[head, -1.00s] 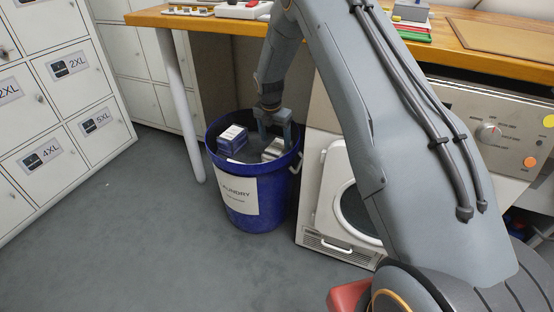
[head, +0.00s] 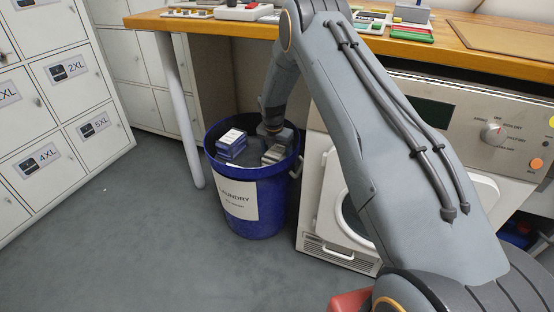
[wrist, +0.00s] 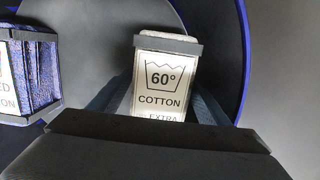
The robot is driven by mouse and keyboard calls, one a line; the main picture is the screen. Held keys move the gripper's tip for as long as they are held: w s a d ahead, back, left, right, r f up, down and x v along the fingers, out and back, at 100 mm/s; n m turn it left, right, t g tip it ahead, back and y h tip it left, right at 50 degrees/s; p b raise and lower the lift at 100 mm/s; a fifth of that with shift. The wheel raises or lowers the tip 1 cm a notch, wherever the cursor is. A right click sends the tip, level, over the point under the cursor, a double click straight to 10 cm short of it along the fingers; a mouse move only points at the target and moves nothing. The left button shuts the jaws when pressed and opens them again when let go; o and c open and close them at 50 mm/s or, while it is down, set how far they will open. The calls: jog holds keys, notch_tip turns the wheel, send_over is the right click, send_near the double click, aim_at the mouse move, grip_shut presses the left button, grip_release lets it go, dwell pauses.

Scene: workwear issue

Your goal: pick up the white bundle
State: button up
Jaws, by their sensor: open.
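The white bundle (head: 273,154) lies inside the blue laundry bin (head: 257,205), on its right side. My gripper (head: 272,139) is down in the bin at the bundle. In the wrist view my gripper (wrist: 160,95) is open, with one finger on each side of the bundle. Whether the fingers touch it I cannot tell. The bundle's lower end is hidden behind the gripper body.
A blue bundle (head: 231,145) with a white label lies left of the white one in the bin; it also shows in the wrist view (wrist: 40,72). The bin's rim surrounds my gripper. A wooden worktop (head: 220,27) stands behind, and a white machine (head: 318,215) stands at right.

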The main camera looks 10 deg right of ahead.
jog(key=shift+c, duration=0.4)
jog(key=c, duration=0.9)
jog(key=shift+r, duration=0.1)
